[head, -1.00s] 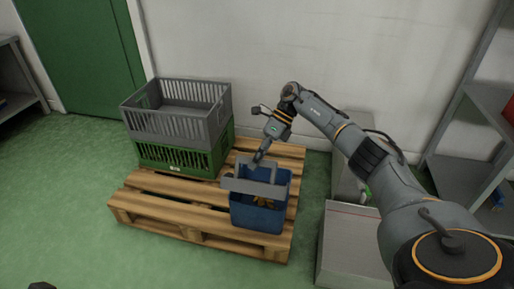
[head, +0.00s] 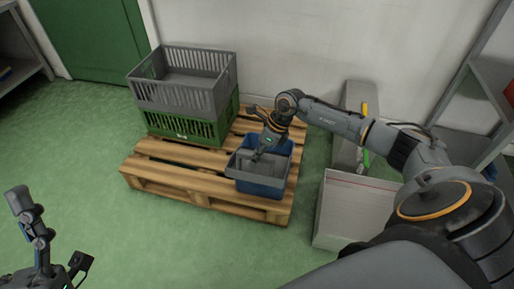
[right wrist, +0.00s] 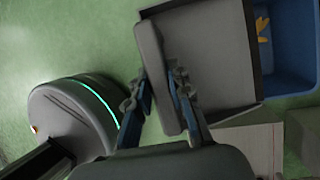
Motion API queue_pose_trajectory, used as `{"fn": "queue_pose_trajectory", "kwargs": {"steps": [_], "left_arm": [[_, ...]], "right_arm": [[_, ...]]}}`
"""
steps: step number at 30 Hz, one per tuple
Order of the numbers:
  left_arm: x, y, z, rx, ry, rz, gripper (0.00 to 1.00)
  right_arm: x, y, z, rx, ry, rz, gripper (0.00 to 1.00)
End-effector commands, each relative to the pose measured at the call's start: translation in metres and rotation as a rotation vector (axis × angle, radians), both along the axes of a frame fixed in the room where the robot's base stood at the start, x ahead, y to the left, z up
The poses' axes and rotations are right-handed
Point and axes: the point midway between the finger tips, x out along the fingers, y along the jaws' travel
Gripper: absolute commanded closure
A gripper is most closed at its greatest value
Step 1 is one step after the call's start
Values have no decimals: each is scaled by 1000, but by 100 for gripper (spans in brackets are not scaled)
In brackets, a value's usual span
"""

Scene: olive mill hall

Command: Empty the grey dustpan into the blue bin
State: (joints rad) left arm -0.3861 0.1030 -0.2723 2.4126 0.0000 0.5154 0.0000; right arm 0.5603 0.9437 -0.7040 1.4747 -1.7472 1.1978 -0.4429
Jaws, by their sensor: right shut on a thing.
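The blue bin (head: 265,188) stands on the wooden pallet, and part of its inside shows at the right of the right wrist view (right wrist: 292,85). The grey dustpan (head: 244,166) is over the left part of the bin's top and hides much of the opening. My right gripper (head: 258,154) is shut on the dustpan's handle (right wrist: 158,75). In the right wrist view the pan (right wrist: 215,55) shows a bare grey surface. Yellow-orange scraps (right wrist: 263,27) show inside the bin. My left gripper (head: 20,200) is at the lower left, far from both; its fingers are unclear.
A grey crate (head: 190,95) is stacked on a green crate (head: 185,129) at the pallet's (head: 165,180) back left. A pale box (head: 350,212) stands right of the pallet. Shelves are at both sides. Green floor in front is clear.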

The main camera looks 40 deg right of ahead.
Motion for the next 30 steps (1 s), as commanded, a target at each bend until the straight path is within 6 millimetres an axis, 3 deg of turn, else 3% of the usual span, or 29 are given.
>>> {"fn": "queue_pose_trajectory", "kwargs": {"steps": [12,30], "left_arm": [[29,-4,-21,59,194,11,37],[67,-6,-79,169,578,32,37]], "right_arm": [[-14,17,-25,-137,-123,4,100],[-12,16,-3,-140,-125,0,100]]}}
